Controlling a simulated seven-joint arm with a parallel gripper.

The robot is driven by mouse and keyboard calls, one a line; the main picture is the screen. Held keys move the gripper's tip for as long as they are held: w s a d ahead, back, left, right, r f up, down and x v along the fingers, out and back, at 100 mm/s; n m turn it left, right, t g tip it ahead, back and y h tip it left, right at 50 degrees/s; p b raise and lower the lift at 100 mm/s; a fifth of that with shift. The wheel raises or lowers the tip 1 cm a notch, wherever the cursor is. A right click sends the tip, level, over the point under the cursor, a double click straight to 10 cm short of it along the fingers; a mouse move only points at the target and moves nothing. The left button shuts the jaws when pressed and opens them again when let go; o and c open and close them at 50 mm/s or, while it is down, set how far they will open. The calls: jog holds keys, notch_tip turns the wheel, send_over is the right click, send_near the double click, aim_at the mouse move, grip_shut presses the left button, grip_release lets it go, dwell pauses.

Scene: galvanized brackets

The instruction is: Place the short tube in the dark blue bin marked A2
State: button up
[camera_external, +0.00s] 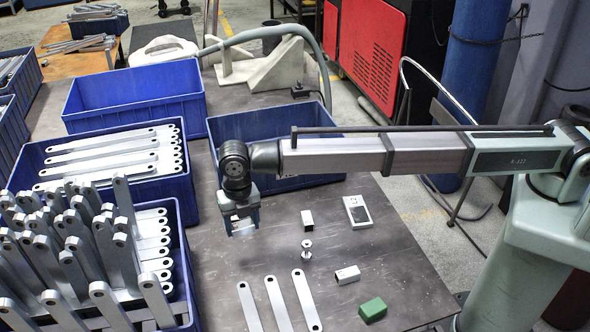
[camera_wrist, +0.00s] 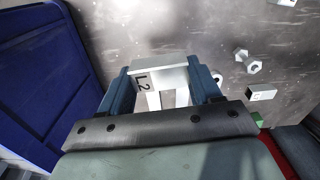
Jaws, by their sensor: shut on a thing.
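My gripper (camera_external: 242,222) is above the table, left of its middle. It is shut on a bright silver metal piece marked L2 (camera_wrist: 153,74), which sits between the two blue fingers in the wrist view. Its full shape is partly hidden, so I cannot tell whether it is a tube. Another (camera_external: 347,275) lies nearer the front and shows in the wrist view (camera_wrist: 261,93). The blue bins include an empty one (camera_external: 135,117) at back left and one partly behind my arm (camera_external: 225,122). I cannot read A2 on any bin.
Two bins at left hold flat silver bars (camera_external: 100,152); the front one is piled high with upright bars (camera_external: 75,245).

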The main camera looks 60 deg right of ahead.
aim_at(241, 224)
notch_tip(241, 224, up, 6)
jog(key=shift+r, duration=0.1)
jog(key=w+d, duration=0.5)
jog(key=d, duration=0.8)
jog(key=w+d+m, duration=0.1)
jog(key=w+d, duration=0.3)
jog(key=d, duration=0.9)
jog(key=w+d, duration=0.5)
jog(key=d, duration=0.9)
jog(key=shift+w+a+f, duration=0.1)
jog(key=shift+f, duration=3.75)
jog(key=shift+a+f, duration=0.1)
jog(key=shift+f, duration=3.7)
jog(key=shift+f, duration=0.15)
jog(key=o, duration=1.1)
